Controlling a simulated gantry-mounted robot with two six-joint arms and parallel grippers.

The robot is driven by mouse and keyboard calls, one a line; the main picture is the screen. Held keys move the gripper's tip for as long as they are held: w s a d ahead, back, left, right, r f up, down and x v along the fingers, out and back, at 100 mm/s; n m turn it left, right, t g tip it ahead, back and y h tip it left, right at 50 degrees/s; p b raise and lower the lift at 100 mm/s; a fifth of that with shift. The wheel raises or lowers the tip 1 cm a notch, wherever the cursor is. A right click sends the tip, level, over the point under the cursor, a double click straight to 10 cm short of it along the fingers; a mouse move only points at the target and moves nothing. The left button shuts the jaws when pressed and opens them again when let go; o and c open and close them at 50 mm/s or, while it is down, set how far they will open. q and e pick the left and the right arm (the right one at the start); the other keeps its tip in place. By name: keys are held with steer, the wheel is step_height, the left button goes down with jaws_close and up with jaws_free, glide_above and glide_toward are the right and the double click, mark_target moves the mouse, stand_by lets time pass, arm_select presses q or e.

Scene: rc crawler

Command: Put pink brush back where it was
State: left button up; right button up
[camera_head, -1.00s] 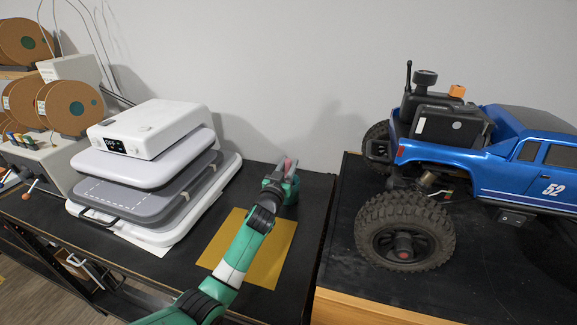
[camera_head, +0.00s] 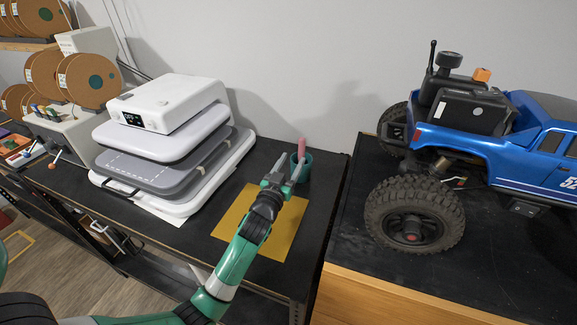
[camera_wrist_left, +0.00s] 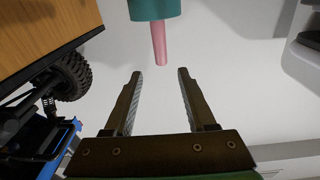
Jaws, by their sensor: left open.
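The pink brush (camera_head: 301,146) stands upright in a teal cup (camera_head: 304,172) at the back right of the black table, its pink end sticking out above the rim. What is inside the cup is hidden. My left gripper (camera_head: 287,164) is open and empty, just in front of the cup. In the left wrist view, which looks upside down, the brush (camera_wrist_left: 159,44) comes out of the cup (camera_wrist_left: 153,9) beyond the open fingertips (camera_wrist_left: 160,72), with a gap between. My right gripper is not in view.
A yellow sheet (camera_head: 285,235) lies under my left arm. A white heat press (camera_head: 175,150) stands left of it. A blue RC crawler (camera_head: 470,150) sits on a wood-edged black surface (camera_head: 340,275) to the right. Cork-coloured spools (camera_head: 90,80) stand at the far left.

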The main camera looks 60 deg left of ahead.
arm_select(q)
steer(key=shift+v, duration=1.15)
steer(key=w+d+r+m+t+h, duration=0.1)
steer(key=w+d+r+t+h, duration=0.15)
steer(key=d+r, duration=0.6)
steer(key=w+d+r+m+t+h, duration=0.1)
steer(key=w+d+r+t, duration=0.3)
steer(key=r, duration=0.8)
steer(key=s+d+r+m+t+h, duration=0.3)
steer(key=s+d+r+h, duration=0.2)
steer(key=d+r, duration=0.5)
steer(key=s+d+r+m+t+h, duration=0.4)
steer(key=s+d+r+h, duration=0.1)
steer(key=d+r, duration=0.5)
steer(key=shift+s+d+h, duration=0.25)
steer(key=shift+d+h, duration=0.5)
